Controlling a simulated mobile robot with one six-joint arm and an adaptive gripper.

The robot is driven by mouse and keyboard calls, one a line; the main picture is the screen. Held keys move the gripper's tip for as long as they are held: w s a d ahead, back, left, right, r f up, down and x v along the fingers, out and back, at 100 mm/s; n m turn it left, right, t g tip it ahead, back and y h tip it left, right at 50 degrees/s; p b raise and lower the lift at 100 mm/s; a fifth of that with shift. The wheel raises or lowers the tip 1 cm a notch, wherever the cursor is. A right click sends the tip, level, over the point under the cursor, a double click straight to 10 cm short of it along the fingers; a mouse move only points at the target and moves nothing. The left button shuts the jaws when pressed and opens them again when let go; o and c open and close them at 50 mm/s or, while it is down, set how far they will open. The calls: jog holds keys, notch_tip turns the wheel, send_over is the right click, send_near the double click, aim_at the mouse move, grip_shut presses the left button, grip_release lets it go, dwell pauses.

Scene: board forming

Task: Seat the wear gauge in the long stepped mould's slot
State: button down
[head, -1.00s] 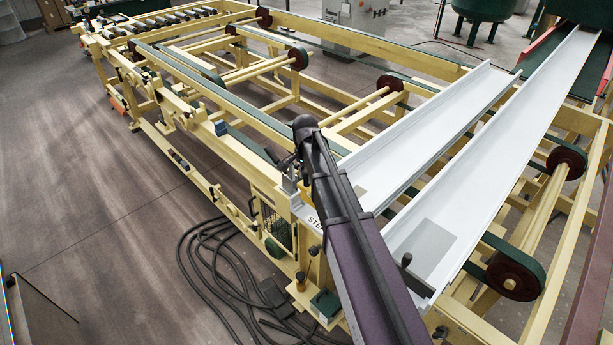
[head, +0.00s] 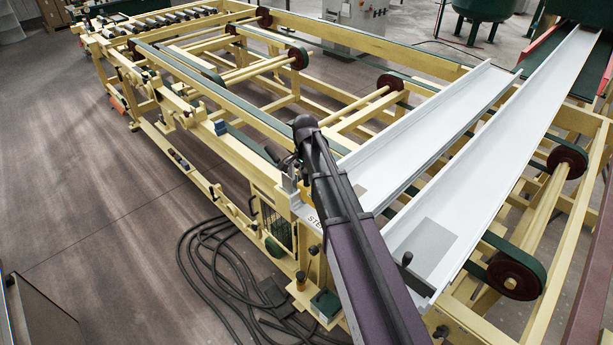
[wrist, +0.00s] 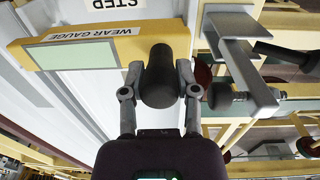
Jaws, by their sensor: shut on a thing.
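The wear gauge (wrist: 62,50) is a yellow plate with a pale green panel and a "WEAR GAUGE" label, seen in the wrist view. My gripper (wrist: 160,78) is shut on its dark round handle, one finger on each side. The plate lies close over the white mould surface (wrist: 25,115) beside the "STEP" label (wrist: 90,4). I cannot tell whether it touches, and the slot is not clearly visible. In the head view the white long stepped mould (head: 430,130) carries the partly covered "STEP" label (head: 309,219) at its near end. My arm hides most of the gauge there.
A grey metal bracket with a screw clamp (wrist: 240,70) stands just right of the gripper in the wrist view. A second white mould (head: 500,150) lies to the right. The yellow conveyor frame (head: 235,150) surrounds them. Black cables (head: 215,270) lie on the floor.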

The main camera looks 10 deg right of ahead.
aim_at(308, 186)
jog(key=shift+f+b, duration=1.45)
jog(key=shift+f, duration=0.05)
jog(key=shift+c, duration=1.4)
grip_release()
jog(key=shift+s+d, duration=0.1)
jog(key=shift+s, duration=0.15)
jog(key=s+d+f+n+b, duration=0.1)
jog(key=s+f+n+b, duration=0.1)
jog(key=s, duration=0.5)
jog(key=s+d+f+n+b, duration=0.1)
jog(key=s+f+n+b, duration=0.2)
jog(key=s+n, duration=0.2)
jog(key=s+d+f+n+b, duration=0.1)
jog(key=s+n, duration=0.3)
jog(key=s, duration=0.5)
jog(key=shift+s+d+f+b, duration=0.4)
jog(key=shift+f+b, duration=0.25)
